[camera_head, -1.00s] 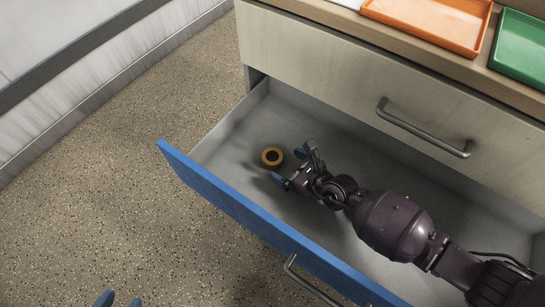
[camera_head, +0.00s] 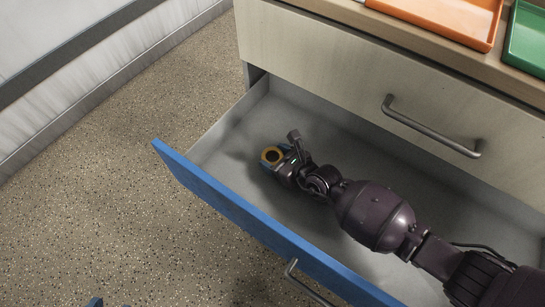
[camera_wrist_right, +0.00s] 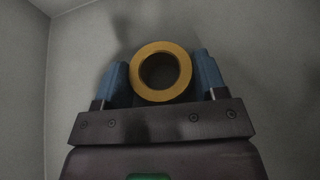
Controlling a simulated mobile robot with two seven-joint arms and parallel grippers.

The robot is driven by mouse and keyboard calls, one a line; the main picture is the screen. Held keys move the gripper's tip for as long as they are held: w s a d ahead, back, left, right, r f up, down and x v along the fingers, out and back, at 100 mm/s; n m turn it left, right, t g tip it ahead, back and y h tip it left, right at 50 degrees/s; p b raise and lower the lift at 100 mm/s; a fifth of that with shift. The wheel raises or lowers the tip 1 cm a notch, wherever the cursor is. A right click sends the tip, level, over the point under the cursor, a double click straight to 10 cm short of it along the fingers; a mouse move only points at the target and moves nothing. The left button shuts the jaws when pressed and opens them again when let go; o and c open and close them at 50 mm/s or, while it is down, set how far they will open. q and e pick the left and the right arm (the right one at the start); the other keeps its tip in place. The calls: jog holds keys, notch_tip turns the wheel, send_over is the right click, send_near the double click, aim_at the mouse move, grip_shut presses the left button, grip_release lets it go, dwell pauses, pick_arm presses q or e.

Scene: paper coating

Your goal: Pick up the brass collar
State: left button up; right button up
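The brass collar (camera_head: 271,149), a yellow ring with a dark hole, lies on the floor of the open drawer, near its left end. My right gripper (camera_head: 276,158) is down in the drawer with its blue fingertips on either side of the collar. In the right wrist view the collar (camera_wrist_right: 136,75) sits between the two blue fingers (camera_wrist_right: 161,80), very close to both. The fingers look spread, and I see no clear grip on the collar. A small blue piece of my left gripper (camera_head: 95,302) shows at the bottom edge.
The drawer's blue front (camera_head: 230,208) and grey side walls surround the right gripper. A closed drawer with a handle (camera_head: 430,128) is above. An orange tray (camera_head: 440,18) and a green tray (camera_head: 527,42) stand on top. The drawer floor behind the gripper is bare.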

jog(key=shift+c, duration=1.3)
